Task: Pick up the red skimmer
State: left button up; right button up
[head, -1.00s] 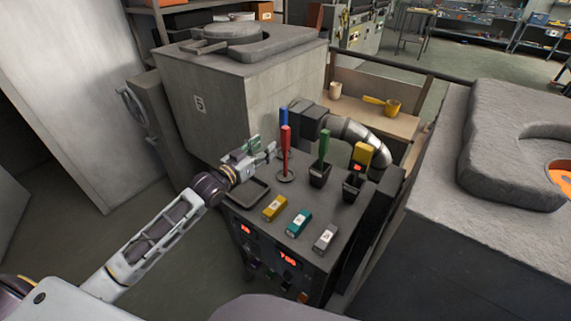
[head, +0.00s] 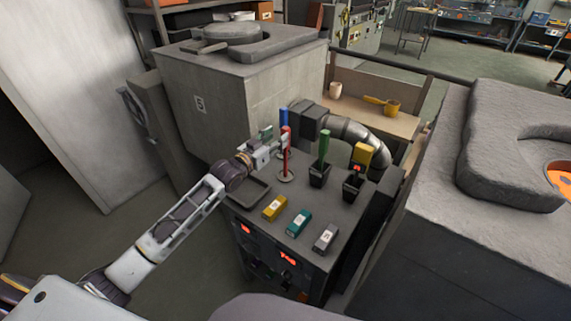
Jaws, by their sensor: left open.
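The red skimmer (head: 286,165) stands upright on the dark control cabinet top, its round foot or head resting flat on the surface. My left gripper (head: 284,143) is open at the skimmer's upper handle, with its fingers reaching to the handle from the left. The fingers overlap the handle in this view; I cannot tell whether they touch it. The top end of the red handle shows just above the fingers. My right gripper is not in view.
A blue handle (head: 284,116) stands just behind. A green-handled tool (head: 323,145) and a yellow-headed tool (head: 361,154) stand in dark holders to the right. Yellow (head: 275,208), teal (head: 299,222) and grey (head: 326,238) blocks lie in front. A shallow dark tray (head: 249,191) lies at left.

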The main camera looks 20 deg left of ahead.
aim_at(283, 133)
pick_arm(q)
jog(key=shift+w+d, duration=0.15)
jog(key=shift+w, duration=0.15)
jog(key=shift+w, duration=0.15)
jog(key=shift+p+x, duration=0.35)
jog(key=shift+x, duration=2.15)
jog(key=shift+d, duration=0.1)
grip_shut()
